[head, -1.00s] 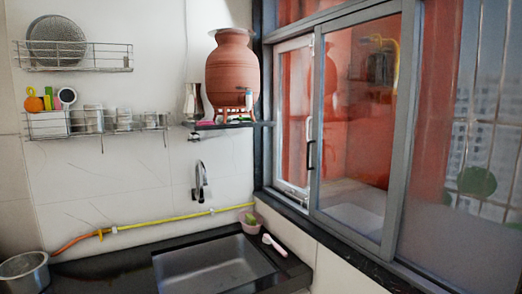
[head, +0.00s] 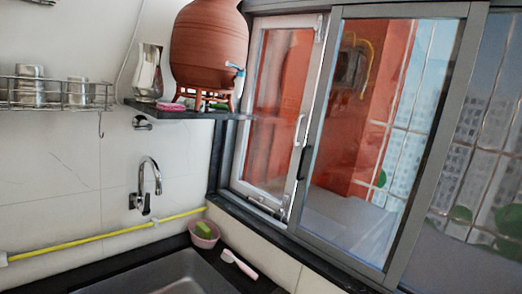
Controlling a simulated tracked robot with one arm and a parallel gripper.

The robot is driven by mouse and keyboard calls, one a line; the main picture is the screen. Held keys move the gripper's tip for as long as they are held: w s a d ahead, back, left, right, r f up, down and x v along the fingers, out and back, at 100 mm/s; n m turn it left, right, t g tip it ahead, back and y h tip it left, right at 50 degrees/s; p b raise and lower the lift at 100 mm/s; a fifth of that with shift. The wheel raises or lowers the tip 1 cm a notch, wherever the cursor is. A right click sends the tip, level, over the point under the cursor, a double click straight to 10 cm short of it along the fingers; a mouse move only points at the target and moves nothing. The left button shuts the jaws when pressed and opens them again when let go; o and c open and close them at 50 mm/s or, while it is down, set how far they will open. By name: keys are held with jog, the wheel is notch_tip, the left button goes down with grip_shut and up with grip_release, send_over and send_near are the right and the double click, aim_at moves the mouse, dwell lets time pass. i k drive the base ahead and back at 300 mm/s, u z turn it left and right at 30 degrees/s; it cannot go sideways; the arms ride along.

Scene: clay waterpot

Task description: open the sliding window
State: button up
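The sliding window (head: 470,120) fills the right side of the head view in a grey metal frame. Its middle glass pane (head: 365,130) has a dark handle (head: 304,163) on its left edge. To the left of it is a white-framed panel (head: 268,110) with a light handle (head: 299,130). I cannot tell whether the panes overlap or leave a gap. Red walls, a window grille and buildings show through or in the glass. My gripper is not in view.
A clay waterpot (head: 208,45) stands on a dark wall shelf (head: 195,113) left of the window. Below are a tap (head: 146,185), a yellow pipe (head: 100,236), a sink (head: 160,275), a pink bowl (head: 204,234) and a pink-handled brush (head: 238,264). A wire rack (head: 60,95) hangs at left.

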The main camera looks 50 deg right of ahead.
aim_at(475, 14)
jog(key=z, duration=0.4)
jog(key=i, duration=1.25)
jog(key=z, duration=0.75)
